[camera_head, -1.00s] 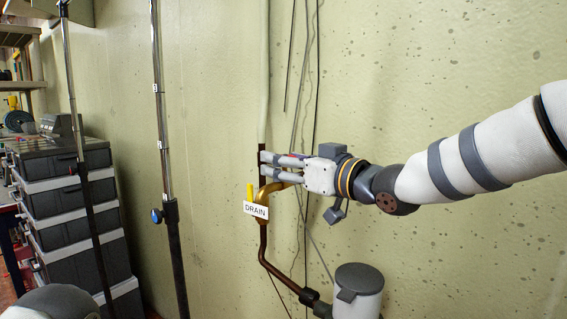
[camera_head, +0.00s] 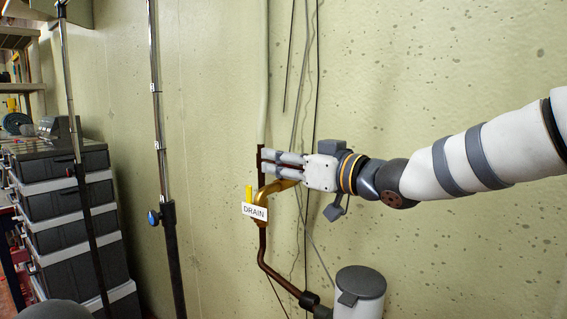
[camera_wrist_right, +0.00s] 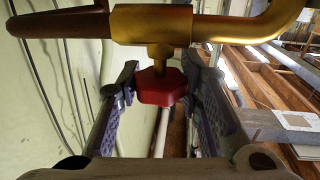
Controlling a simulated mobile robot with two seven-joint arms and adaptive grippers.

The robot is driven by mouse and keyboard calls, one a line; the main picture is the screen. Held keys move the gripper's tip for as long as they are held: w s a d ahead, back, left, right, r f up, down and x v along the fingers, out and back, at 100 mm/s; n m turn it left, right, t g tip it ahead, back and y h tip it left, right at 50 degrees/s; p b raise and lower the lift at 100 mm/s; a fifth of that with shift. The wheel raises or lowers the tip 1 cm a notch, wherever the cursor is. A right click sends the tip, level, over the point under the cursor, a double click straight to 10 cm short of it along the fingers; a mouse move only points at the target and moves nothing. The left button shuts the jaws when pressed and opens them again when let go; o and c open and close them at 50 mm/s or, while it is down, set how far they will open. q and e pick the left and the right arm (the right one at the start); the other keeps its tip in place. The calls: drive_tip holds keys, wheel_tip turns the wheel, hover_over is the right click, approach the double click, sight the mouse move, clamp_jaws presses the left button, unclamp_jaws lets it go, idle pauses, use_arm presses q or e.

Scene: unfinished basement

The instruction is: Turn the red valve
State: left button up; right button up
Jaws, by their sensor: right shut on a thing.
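The red valve (camera_wrist_right: 161,88) is a small red knob under a brass pipe fitting, on a brass stem, in the right wrist view. It sits between the two fingers of my right gripper (camera_wrist_right: 158,92), which is shut on it. In the head view my right gripper (camera_head: 266,161) reaches from the right to the brass pipe (camera_head: 279,187) on the wall, and the knob is hidden behind its fingers. A white DRAIN label (camera_head: 255,211) and a small yellow lever (camera_head: 249,193) are just below the fingertips. My left gripper is not in view.
Pipes and thin cables run up the pale green wall (camera_head: 430,90). A grey-white canister (camera_head: 360,297) stands below my right gripper. Stand poles (camera_head: 161,130) and stacked dark grey cases (camera_head: 65,215) are at the left.

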drive_tip(key=shift+w+f+n+g+y+b, duration=0.2)
drive_tip(key=shift+f+n+g+y+b, duration=0.35)
drive_tip(key=shift+g, duration=0.25)
drive_tip(key=shift+s+r+n+g+y, duration=0.1)
drive_tip(key=shift+r+n+g+y, duration=0.15)
drive_tip(key=shift+n+g+y, duration=0.75)
drive_tip(key=n+g+b, duration=0.1)
drive_tip(key=g, duration=0.1)
drive_tip(key=shift+f+n+g+y, duration=0.1)
drive_tip(key=shift+n+g+y, duration=0.15)
drive_tip(key=shift+g+y, duration=0.1)
drive_tip(key=shift+s+a+n+g+y+b, duration=0.1)
drive_tip(key=shift+n+g+y+b, duration=0.3)
drive_tip(key=shift+n+g+b, duration=0.65)
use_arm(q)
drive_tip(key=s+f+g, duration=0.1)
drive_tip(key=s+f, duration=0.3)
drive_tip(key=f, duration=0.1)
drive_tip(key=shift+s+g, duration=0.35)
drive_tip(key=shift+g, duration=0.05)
use_arm(e)
drive_tip(key=shift+r+g, duration=0.2)
drive_tip(key=shift+g, duration=0.3)
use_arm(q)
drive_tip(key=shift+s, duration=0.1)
use_arm(e)
drive_tip(key=shift+s+r, duration=0.1)
drive_tip(key=o, duration=1.2)
drive_tip(key=shift+r, duration=0.1)
